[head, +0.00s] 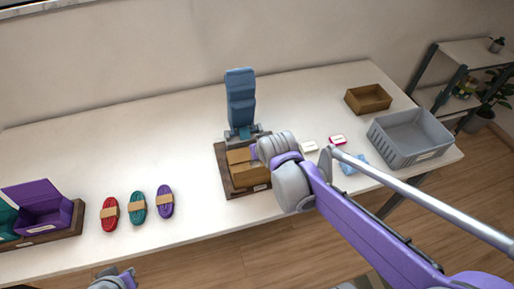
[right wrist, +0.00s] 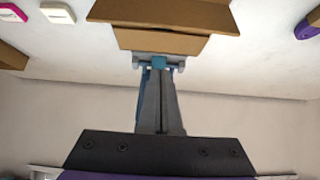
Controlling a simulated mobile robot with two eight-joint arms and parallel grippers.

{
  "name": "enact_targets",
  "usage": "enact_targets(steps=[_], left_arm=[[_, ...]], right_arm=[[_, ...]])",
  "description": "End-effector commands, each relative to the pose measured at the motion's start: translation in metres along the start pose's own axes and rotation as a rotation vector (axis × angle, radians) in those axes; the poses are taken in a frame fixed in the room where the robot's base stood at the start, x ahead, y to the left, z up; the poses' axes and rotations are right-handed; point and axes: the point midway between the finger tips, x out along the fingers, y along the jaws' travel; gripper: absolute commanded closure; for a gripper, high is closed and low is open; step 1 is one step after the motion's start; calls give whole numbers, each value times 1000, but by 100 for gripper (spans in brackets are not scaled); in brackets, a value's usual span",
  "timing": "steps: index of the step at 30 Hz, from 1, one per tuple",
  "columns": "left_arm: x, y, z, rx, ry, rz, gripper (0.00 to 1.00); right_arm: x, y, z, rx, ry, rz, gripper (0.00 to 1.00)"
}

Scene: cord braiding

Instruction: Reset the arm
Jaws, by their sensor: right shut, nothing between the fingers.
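My right arm reaches in from the right in the head view. Its wrist end (head: 275,150) is above the right part of an open cardboard box (head: 243,157). In the right wrist view the right gripper (right wrist: 158,76) is shut with nothing between its fingers. The box, at the top of that view, is apart from the fingers. The box sits on a dark wooden board (head: 231,189), in front of a blue upright stand (head: 240,97). My left gripper (head: 112,278) shows only partly at the bottom edge; its fingers are not clear.
Red (head: 110,214), teal (head: 137,207) and purple (head: 165,201) cord bundles lie left of the board. A purple bin (head: 40,205) stands far left. A grey crate (head: 410,137) and brown tray (head: 368,99) stand right. The table's back left is clear.

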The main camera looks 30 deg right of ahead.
Motion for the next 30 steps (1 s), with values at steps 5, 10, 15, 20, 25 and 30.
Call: enact_targets(steps=[5,10,15,20,25,30], left_arm=[[-5,0,-6,0,6,0,100],[-7,0,-9,0,9,0,100],[-7,0,-10,0,10,0,100],[-7,0,-10,0,10,0,100],[-7,0,-10,0,10,0,100],[-7,0,-10,0,10,0,100]], right_arm=[[-31,0,2,0,1,0,100],[-48,0,4,0,1,0,100],[-58,-6,14,-13,-11,-10,100],[-76,-32,68,-91,-85,-67,100],[-91,-49,122,-172,-160,-119,100],[-95,-53,138,-196,-183,-134,100]])
